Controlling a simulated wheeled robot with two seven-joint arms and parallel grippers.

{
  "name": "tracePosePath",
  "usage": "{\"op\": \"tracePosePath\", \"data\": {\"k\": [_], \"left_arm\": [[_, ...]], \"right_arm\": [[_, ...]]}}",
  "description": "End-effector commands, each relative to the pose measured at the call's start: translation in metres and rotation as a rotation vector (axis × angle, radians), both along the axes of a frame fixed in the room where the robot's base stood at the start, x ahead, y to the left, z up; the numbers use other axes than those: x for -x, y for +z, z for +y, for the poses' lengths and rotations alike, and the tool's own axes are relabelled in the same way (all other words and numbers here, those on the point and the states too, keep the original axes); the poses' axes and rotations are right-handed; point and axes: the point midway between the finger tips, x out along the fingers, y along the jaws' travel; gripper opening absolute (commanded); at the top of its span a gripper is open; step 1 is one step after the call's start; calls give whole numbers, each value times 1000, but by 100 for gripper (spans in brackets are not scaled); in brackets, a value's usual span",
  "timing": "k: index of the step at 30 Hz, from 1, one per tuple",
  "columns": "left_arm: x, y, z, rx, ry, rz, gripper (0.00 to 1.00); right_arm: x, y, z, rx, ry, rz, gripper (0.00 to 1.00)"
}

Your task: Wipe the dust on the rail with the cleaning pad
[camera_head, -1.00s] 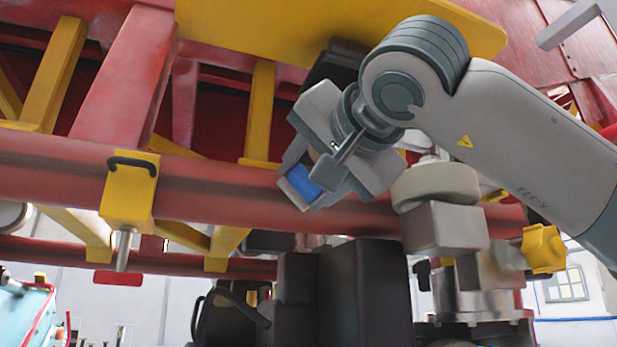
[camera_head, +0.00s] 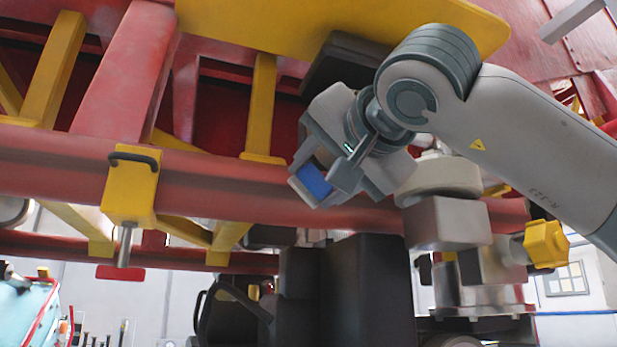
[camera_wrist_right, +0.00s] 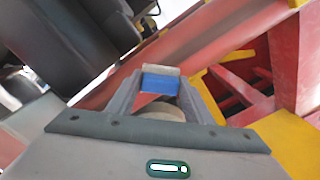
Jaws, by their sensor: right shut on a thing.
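The red rail (camera_head: 220,191) runs across the head view from the left to behind my right gripper, with darker, dusty-looking patches along it. My right gripper (camera_head: 313,188) is shut on the blue cleaning pad (camera_head: 314,181) and holds it at the rail. In the right wrist view the blue pad (camera_wrist_right: 160,84) sits between the fingertips, with the red rail (camera_wrist_right: 190,52) just beyond it. I cannot tell whether the pad touches the rail. My left gripper is not in view.
A yellow clamp with a black handle (camera_head: 131,190) sits on the rail to the left. A yellow plate (camera_head: 300,22) and yellow struts lie above. Black boxy equipment (camera_head: 365,285) stands below. A grey and yellow machine part (camera_head: 447,222) is close to the right.

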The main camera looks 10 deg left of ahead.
Motion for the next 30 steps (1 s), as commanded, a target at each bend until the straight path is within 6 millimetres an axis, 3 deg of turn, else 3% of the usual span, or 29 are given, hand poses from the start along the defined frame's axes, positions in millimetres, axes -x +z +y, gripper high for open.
{"op": "tracePosePath", "data": {"k": [6, 21, 30], "left_arm": [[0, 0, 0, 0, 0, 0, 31], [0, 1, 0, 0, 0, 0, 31], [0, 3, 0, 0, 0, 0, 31]], "right_arm": [[-7, 0, -12, 1, -1, 0, 28], [-10, 0, -16, 0, -1, 1, 28], [-22, 1, -31, 0, -3, 0, 28]]}}
